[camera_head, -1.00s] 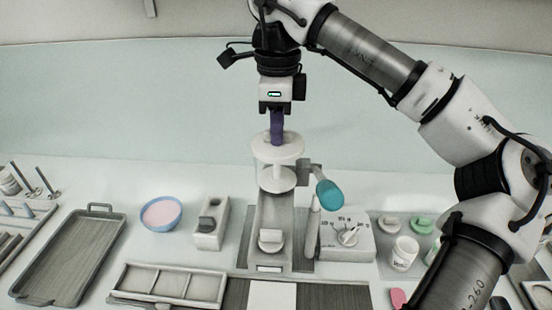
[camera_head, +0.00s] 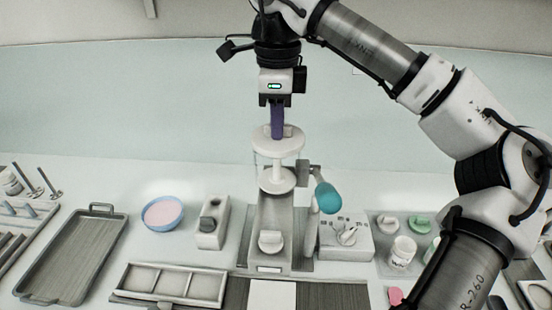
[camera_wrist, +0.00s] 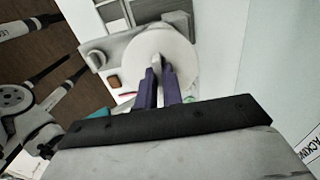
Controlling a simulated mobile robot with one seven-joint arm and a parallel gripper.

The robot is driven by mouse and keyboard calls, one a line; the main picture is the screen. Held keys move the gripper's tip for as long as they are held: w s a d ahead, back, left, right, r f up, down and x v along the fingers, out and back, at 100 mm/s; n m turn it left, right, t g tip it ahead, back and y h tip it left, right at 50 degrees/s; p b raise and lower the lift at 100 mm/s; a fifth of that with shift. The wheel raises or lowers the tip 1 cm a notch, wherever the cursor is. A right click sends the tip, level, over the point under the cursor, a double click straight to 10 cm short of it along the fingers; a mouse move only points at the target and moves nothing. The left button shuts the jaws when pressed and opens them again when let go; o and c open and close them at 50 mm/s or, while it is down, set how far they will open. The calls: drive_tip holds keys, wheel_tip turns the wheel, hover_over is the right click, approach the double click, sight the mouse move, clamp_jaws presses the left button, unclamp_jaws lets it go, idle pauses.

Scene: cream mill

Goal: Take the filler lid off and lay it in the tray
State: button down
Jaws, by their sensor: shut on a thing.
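The filler lid (camera_head: 265,145) is a white disc with a raised grip and a white stem with a plunger plate (camera_head: 277,180) below it. It is level, above the filler body (camera_head: 274,215). My gripper (camera_head: 277,133) is upright, with purple fingers shut on the lid's grip. In the wrist view the fingers (camera_wrist: 159,84) pinch the grip at the middle of the round white lid (camera_wrist: 176,48). Whether the plunger plate is clear of the clear hopper is hard to tell. The grey tray (camera_head: 62,262) with handles lies at the far left and looks empty.
A blue bowl of pink stuff (camera_head: 162,213) and a small grey-white device (camera_head: 212,222) stand between tray and filler. A teal-handled lever (camera_head: 327,197) and a dial box (camera_head: 347,240) are right of the filler. A divided holder (camera_head: 172,285) lies in front.

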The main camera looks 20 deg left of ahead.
drive_tip(key=shift+r, duration=0.4)
drive_tip(key=shift+r, duration=1.45)
